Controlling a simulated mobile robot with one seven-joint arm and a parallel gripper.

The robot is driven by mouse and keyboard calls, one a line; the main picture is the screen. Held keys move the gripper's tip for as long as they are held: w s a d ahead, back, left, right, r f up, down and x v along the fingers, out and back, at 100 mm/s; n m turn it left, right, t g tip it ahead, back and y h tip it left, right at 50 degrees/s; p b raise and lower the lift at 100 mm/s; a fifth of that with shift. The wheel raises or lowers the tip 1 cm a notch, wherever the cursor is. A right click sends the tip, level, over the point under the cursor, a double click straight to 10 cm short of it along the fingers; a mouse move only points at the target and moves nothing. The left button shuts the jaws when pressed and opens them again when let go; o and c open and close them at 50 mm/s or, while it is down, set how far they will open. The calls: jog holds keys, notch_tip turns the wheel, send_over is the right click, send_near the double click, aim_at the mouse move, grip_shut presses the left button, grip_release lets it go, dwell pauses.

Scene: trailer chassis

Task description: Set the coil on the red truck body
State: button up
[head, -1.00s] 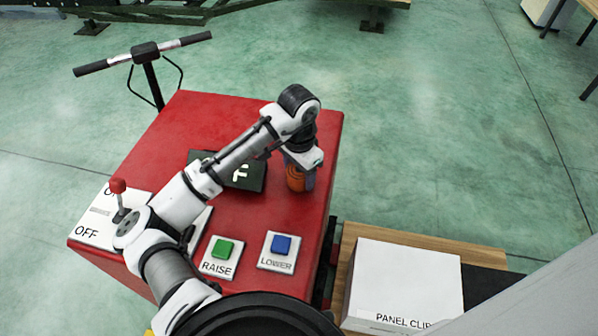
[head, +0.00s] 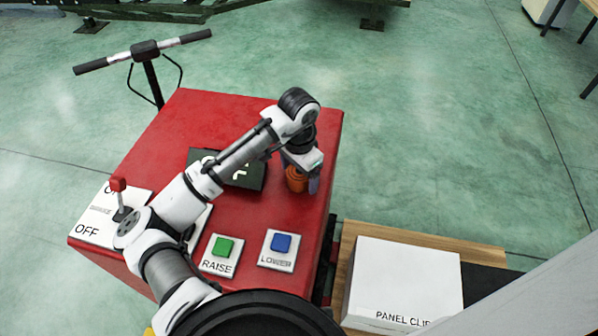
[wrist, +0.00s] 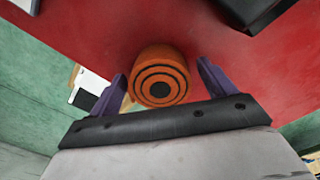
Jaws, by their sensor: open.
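The orange coil (head: 296,179) stands upright on the red truck body (head: 240,115), near its right edge. In the wrist view the coil (wrist: 160,78) shows black rings on its top and sits on the red surface (wrist: 130,25). My gripper (head: 303,177) is pointed down at the coil. In the wrist view its two purple fingers (wrist: 163,88) are apart, one on each side of the coil, with gaps visible between fingers and coil. In the head view my gripper partly hides the coil.
A black display (head: 240,172) lies left of the coil. A green RAISE button (head: 222,248), a blue LOWER button (head: 281,243) and a red-knobbed lever (head: 118,185) are on the red top. A white PANEL CLIP box (head: 405,280) stands at right. The upper part of the red top is clear.

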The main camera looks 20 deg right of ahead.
notch_tip(320, 180, up, 12)
jog(key=b, duration=0.1)
jog(key=shift+b, duration=0.35)
jog(key=shift+r, duration=0.1)
